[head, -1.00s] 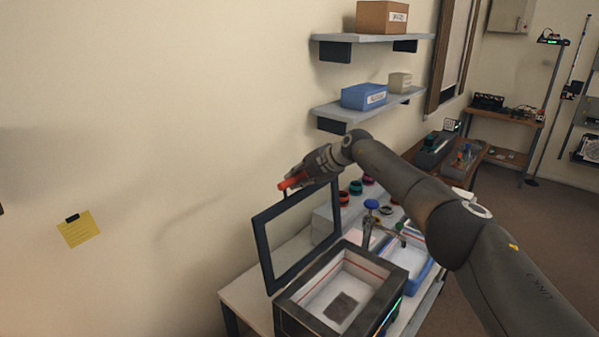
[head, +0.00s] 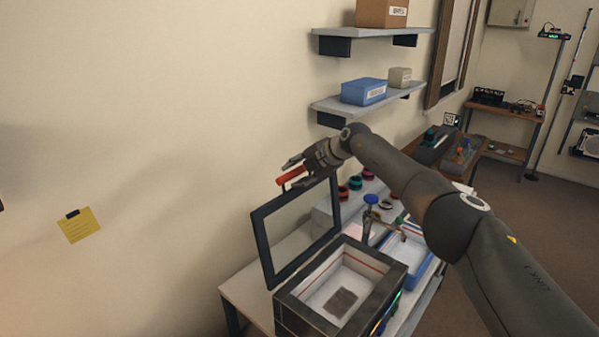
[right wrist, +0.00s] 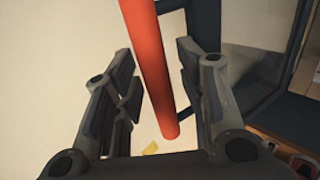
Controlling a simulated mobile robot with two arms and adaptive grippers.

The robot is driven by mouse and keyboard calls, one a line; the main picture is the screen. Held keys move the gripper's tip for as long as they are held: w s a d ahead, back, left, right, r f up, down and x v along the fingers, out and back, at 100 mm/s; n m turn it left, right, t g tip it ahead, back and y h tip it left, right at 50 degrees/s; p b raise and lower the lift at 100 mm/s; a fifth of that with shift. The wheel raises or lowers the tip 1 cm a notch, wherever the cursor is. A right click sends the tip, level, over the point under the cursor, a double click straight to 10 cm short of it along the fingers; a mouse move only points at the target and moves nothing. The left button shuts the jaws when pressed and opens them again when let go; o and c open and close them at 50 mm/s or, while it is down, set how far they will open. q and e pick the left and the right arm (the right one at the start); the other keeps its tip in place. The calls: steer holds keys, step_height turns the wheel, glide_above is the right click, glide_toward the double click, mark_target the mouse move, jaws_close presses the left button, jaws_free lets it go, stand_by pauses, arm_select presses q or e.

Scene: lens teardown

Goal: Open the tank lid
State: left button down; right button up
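The tank (head: 306,318) is a dark box with a white inside and a flat dark block (head: 341,302) on its floor. Its dark-framed lid (head: 262,252) stands up at the tank's back edge, near the wall, leaving the top uncovered. The red handle (head: 289,175) is at the lid's upper edge. My right gripper (head: 292,174) is at the handle. In the right wrist view the red handle (right wrist: 152,65) runs between the spread fingers, with gaps on both sides. My left gripper is not in view.
A blue tray (head: 411,262) and several coloured rings (head: 355,183) are on the bench to the right of the tank. Two wall shelves (head: 368,104) with boxes hang above. The wall on the left is bare except for a yellow note (head: 78,225).

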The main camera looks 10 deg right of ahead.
steer(key=shift+s+d+r, duration=0.3)
steer(key=shift+s+r, duration=0.05)
steer(key=shift+r, duration=0.05)
steer(key=v, duration=1)
steer(key=shift+s+r, duration=0.2)
steer(key=shift+s, duration=0.05)
